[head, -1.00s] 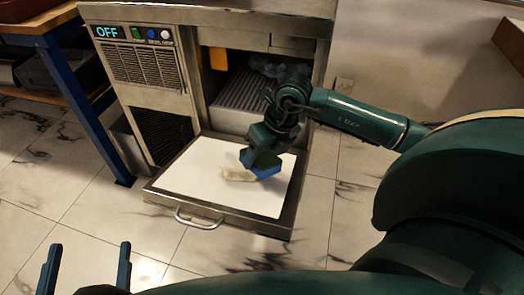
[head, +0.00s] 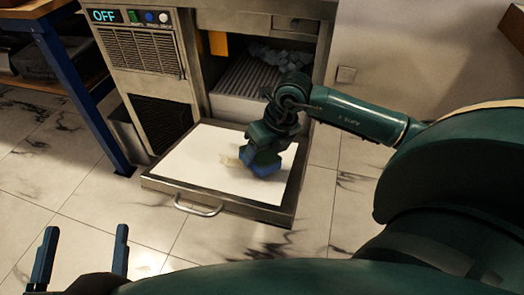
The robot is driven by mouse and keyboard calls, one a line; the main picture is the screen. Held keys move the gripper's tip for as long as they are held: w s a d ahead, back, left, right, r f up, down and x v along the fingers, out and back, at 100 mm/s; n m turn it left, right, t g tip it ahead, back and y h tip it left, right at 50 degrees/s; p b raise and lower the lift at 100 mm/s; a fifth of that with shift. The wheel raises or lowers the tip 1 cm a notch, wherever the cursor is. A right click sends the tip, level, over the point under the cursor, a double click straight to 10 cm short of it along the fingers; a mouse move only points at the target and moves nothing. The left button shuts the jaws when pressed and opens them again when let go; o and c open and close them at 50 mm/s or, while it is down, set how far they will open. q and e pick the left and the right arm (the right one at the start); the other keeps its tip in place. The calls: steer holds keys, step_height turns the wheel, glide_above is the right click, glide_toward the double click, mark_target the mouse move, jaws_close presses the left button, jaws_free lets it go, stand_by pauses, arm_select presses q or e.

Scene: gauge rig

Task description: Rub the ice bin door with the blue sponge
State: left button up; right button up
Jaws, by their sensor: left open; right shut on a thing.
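The ice bin door (head: 185,165) is folded down and open, its white inner face up, with a metal frame and a handle (head: 198,207) at its front edge. A yellowish-brown stain (head: 229,159) shows on the white face. My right gripper (head: 264,160) points down over the door, shut on the blue sponge (head: 266,170). The sponge appears to touch the white face just right of the stain and may hide part of it. My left gripper (head: 80,258) is open and empty at the lower left, away from the door.
The ice machine (head: 150,55) stands behind the door, with an OFF display (head: 104,16) and a vent. Ice (head: 285,54) shows inside the bin. A table with a blue leg (head: 82,95) stands at left. The floor in front is clear.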

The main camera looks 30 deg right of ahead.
steer(key=shift+s+a+f+b, duration=0.15)
steer(key=shift+f+b, duration=0.35)
steer(key=shift+f, duration=0.25)
steer(key=shift+s+a+f+b, duration=0.1)
steer(key=shift+a+f+b, duration=0.05)
steer(key=shift+f+b, duration=0.5)
steer(key=shift+s+a+f+b, duration=0.15)
steer(key=shift+f+b, duration=0.25)
steer(key=shift+f, duration=0.45)
stand_by(0.4)
